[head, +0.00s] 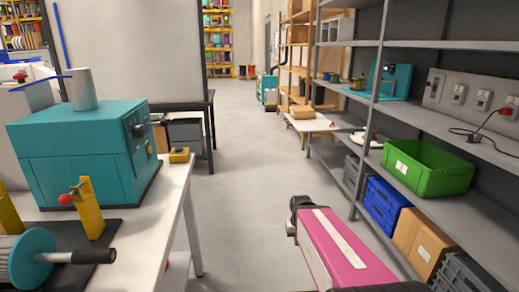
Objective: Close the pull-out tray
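A pale flat board (314,123) juts out from the shelving on the right into the aisle, a few metres ahead. It looks like the pull-out tray, drawn out past the shelf front. A cardboard box (303,112) shows at its back edge, and a small red item lies on its right part. My pink arm link with a dark joint at its end reaches up from the bottom of the picture, well short of the tray. I cannot make out my gripper's fingers.
Grey shelving (375,100) lines the right side, holding a green crate (428,168), blue crates (386,205) and cardboard boxes (422,243). A white bench (170,205) with a teal machine (85,155) stands on the left. The grey aisle floor (245,170) between is clear.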

